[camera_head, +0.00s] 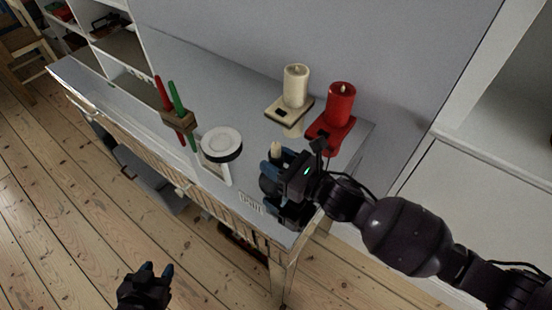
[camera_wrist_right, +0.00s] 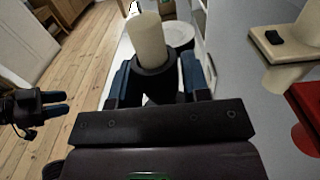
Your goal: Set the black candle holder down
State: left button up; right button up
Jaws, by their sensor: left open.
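The black candle holder (camera_wrist_right: 153,80) carries a cream candle (camera_wrist_right: 149,42) and sits between the blue fingers of my right gripper (camera_wrist_right: 158,76), which is shut on it. In the head view my right gripper (camera_head: 281,161) is over the right end of the grey-white table, with the candle tip (camera_head: 276,150) showing. The arm hides much of the holder, and I cannot tell whether its base touches the tabletop. My left gripper (camera_head: 147,282) is open and empty, low over the floor and away from the table.
On the table (camera_head: 215,100) stand a cream candle on a cream holder (camera_head: 289,110), a red candle on a red holder (camera_head: 331,133), red and green candles in a wooden holder (camera_head: 179,120), and a white dish with a black rim (camera_head: 221,143). A wall rises behind.

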jog(key=shift+o, duration=1.6)
jog(key=shift+d+r, duration=0.15)
jog(key=v, duration=1.1)
jog(key=shift+s+d+p, duration=0.25)
jog(key=shift+s+p, duration=0.05)
jog(key=shift+p, duration=0.05)
